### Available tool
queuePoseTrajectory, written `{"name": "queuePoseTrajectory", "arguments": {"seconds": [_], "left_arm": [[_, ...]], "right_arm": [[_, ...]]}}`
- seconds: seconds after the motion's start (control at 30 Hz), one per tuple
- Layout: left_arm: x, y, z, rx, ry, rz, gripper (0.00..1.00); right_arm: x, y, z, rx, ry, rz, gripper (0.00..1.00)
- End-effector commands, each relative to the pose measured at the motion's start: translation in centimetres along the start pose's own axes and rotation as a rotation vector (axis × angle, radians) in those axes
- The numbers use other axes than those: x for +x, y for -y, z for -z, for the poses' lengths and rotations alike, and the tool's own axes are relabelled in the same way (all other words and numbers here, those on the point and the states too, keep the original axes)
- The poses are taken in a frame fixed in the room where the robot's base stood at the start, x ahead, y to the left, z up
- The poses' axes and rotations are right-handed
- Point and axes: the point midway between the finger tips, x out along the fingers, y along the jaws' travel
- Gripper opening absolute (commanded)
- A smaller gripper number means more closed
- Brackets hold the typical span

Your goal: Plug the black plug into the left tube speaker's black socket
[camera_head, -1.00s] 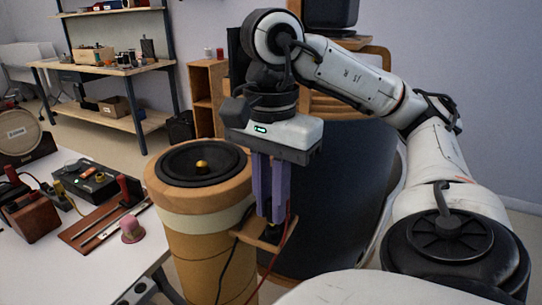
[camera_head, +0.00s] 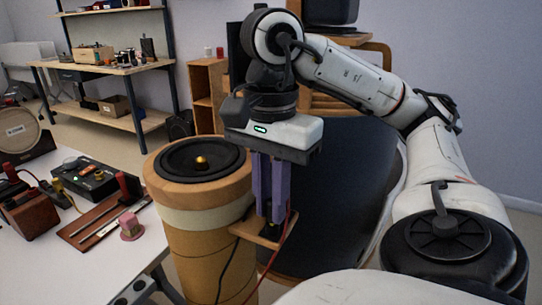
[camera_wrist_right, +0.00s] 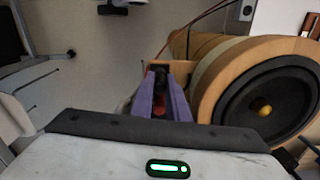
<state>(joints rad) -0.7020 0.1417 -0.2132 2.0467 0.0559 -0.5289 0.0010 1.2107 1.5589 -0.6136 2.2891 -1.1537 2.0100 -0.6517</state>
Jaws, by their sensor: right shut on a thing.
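The tube speaker (camera_head: 200,235) is a tall tan cylinder with a black cone on top, and it stands left of my right gripper. A small wooden ledge (camera_head: 243,230) juts from its side. My right gripper (camera_head: 270,212) points down over this ledge, its purple fingers shut on the black plug (camera_wrist_right: 158,75), which is mostly hidden between them. Dark parts show at the fingertips by the ledge. The black socket is hidden there, so I cannot tell whether the plug is seated in it. A black and a red cable hang near the ledge. My left gripper is not in view.
A white table (camera_head: 105,270) at the left holds a black box (camera_head: 90,182), a brown box (camera_head: 30,213) and tools. A dark curved panel (camera_head: 335,190) stands close behind my right gripper. A workbench (camera_head: 110,70) is far back.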

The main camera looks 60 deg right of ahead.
Motion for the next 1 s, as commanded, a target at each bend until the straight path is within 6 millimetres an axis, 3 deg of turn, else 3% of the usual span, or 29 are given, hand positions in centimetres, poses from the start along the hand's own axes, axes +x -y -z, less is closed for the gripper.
{"name": "queuePoseTrajectory", "arguments": {"seconds": [0.47, 0.5, 0.6, 1.0], "left_arm": [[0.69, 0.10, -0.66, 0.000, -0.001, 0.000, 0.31], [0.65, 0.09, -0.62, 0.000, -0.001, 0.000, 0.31], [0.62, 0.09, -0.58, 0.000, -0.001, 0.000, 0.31], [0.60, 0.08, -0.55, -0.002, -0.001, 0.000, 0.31]], "right_arm": [[1.02, -0.02, -0.01, 0.000, 0.000, -0.001, 0.00], [0.96, -0.02, -0.01, -0.001, 0.000, -0.001, 0.18], [0.91, -0.02, -0.01, 0.000, 0.000, -0.001, 0.34], [0.89, -0.01, -0.01, 0.000, 0.000, -0.001, 0.36]]}}
